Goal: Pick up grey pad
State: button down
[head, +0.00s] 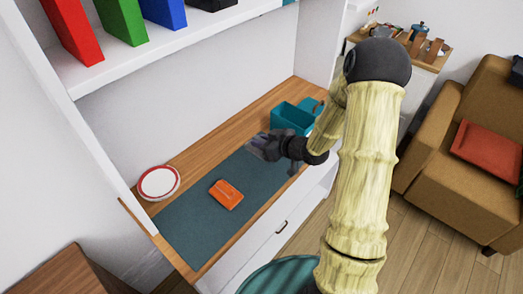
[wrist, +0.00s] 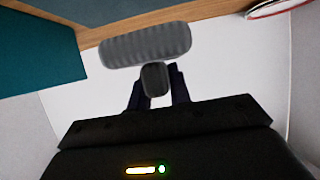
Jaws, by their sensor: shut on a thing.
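The grey pad (wrist: 146,45) is a ridged, rounded block with a darker grip part that sits between my two fingertips. My gripper (wrist: 156,84) is shut on this grip part. In the head view my gripper (head: 268,146) is over the far right part of the blue-grey mat, and the pad there is small and hard to tell from the fingers. I cannot tell exactly how high it is above the mat.
The mat (head: 185,222) lies on a wooden desk surface. An orange object (head: 226,194) lies on it. A red-rimmed plate (head: 159,182) is at the left. A teal open box (head: 290,116) stands close behind my gripper. A shelf with binders (head: 120,22) is above.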

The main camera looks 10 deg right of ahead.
jog(key=shift+r, duration=1.35)
